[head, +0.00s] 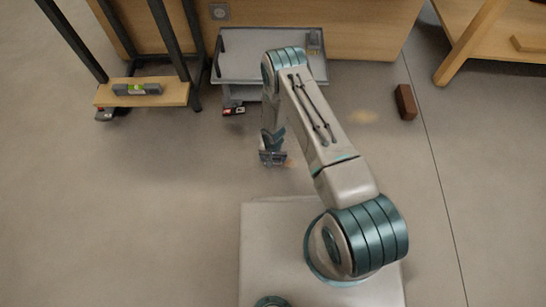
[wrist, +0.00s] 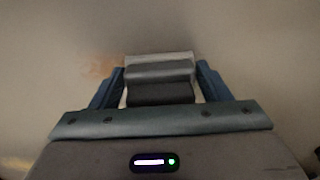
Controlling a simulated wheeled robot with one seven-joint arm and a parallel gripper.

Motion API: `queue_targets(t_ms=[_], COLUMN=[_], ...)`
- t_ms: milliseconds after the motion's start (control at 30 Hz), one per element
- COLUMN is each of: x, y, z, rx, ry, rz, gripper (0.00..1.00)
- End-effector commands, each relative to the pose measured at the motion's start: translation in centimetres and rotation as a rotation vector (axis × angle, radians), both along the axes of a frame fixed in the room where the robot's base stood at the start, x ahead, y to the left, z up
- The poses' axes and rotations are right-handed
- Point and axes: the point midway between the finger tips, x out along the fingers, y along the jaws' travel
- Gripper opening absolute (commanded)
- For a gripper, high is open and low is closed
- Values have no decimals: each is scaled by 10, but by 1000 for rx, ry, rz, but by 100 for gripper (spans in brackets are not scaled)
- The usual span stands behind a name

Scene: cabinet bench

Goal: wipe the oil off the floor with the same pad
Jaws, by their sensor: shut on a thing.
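My gripper (head: 272,158) points down close over the floor in front of my base. In the wrist view my gripper (wrist: 160,88) is shut on the pad (wrist: 160,72), a grey block with a pale edge between the two blue fingers. I cannot tell whether the pad touches the floor. A faint tan oil stain (wrist: 97,68) lies just left of the fingers in the wrist view. In the head view a small part of an orange-tan stain (head: 291,163) shows beside the gripper.
A brown block (head: 405,102) lies right of the larger patch. A grey cart (head: 235,71) stands behind the arm, with a small red-and-black item (head: 233,111) by it. A wooden shelf (head: 174,97) on dark legs holds a level (head: 137,89). Floor at the left is clear.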

Motion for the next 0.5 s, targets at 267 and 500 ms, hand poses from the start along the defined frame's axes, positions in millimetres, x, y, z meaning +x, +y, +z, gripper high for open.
queue_targets(t_ms=[267,500], x=[0,0], y=[0,-2], z=[-7,-7], rx=[0,0], ry=[0,0], rz=[0,-1], gripper=[49,49])
